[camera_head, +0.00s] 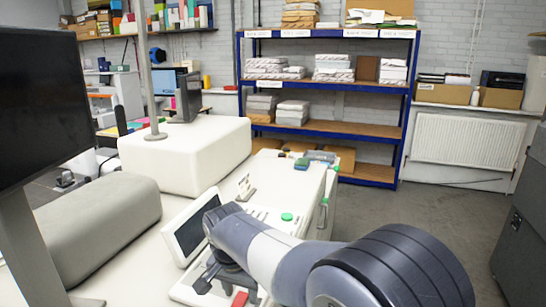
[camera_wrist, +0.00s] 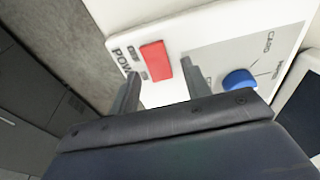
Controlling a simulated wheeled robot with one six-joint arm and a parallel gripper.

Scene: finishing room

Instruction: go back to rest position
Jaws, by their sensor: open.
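My gripper (camera_wrist: 160,72) is open and empty in the wrist view, its two dark fingers apart over a white machine panel. A red rectangular switch (camera_wrist: 156,60) sits between the fingertips in that view, beside partly covered lettering that starts "POW". I cannot tell whether a finger touches the panel. A blue round knob (camera_wrist: 240,79) is right of the fingers. In the head view my gripper (camera_head: 222,284) is low over the front of the white machine (camera_head: 190,291), with the red switch (camera_head: 240,299) close by. My arm reaches in from the lower right.
A tilted screen (camera_head: 188,234) stands on the machine just left of my gripper. A green button (camera_head: 287,217) lies farther along the panel. A large dark monitor (camera_head: 45,105) is at left. A blue shelving rack (camera_head: 325,128) is behind. Open floor (camera_head: 420,215) lies to the right.

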